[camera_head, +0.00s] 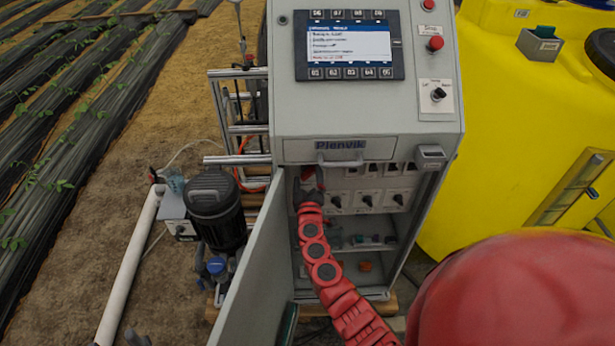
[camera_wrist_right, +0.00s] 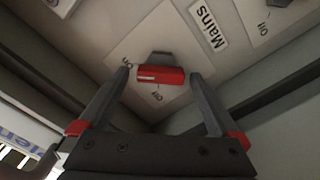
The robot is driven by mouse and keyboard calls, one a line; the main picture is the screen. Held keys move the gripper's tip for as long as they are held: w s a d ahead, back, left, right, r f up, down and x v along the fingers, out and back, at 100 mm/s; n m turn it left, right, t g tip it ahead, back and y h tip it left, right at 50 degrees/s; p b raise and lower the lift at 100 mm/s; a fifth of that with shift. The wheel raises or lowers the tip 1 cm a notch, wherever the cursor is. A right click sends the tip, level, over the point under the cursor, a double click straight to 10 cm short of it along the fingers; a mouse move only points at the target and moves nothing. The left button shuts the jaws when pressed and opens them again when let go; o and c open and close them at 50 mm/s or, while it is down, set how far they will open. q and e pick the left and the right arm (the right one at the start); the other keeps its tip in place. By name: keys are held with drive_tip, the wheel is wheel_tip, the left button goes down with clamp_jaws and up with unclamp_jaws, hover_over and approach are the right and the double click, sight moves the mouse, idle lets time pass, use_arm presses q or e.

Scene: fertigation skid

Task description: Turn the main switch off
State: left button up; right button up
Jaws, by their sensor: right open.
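The main switch (camera_wrist_right: 160,75) is a red handle on a grey knob, beside a "Mains" label (camera_wrist_right: 207,27) in the right wrist view. "On" is printed at its left and "Off" below it. My right gripper (camera_wrist_right: 160,78) is open, with one dark finger on each side of the handle; I cannot tell whether either touches it. In the head view, my right gripper (camera_head: 307,188) reaches into the open cabinet at its upper left and largely hides the switch.
The grey cabinet door (camera_head: 250,270) hangs open close to the left of my right arm. Several black rotary switches (camera_head: 367,200) sit right of the gripper. A yellow tank (camera_head: 500,150) stands right of the cabinet, a black pump (camera_head: 215,210) left.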

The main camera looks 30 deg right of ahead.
drive_tip(key=c, duration=1.4)
drive_tip(key=shift+o, duration=0.2)
drive_tip(key=shift+f, duration=0.1)
drive_tip(key=shift+n, duration=0.4)
drive_tip(key=n, duration=0.1)
drive_tip(key=n+b, duration=0.1)
drive_tip(key=shift+a+f+n, duration=0.1)
drive_tip(key=shift+f+n, duration=0.1)
drive_tip(key=shift+n, duration=0.2)
drive_tip(key=n+b, duration=0.1)
drive_tip(key=n, duration=0.9)
drive_tip(key=shift+f, duration=0.1)
drive_tip(key=n, duration=0.4)
drive_tip(key=shift+f, duration=0.1)
drive_tip(key=shift+n, duration=0.3)
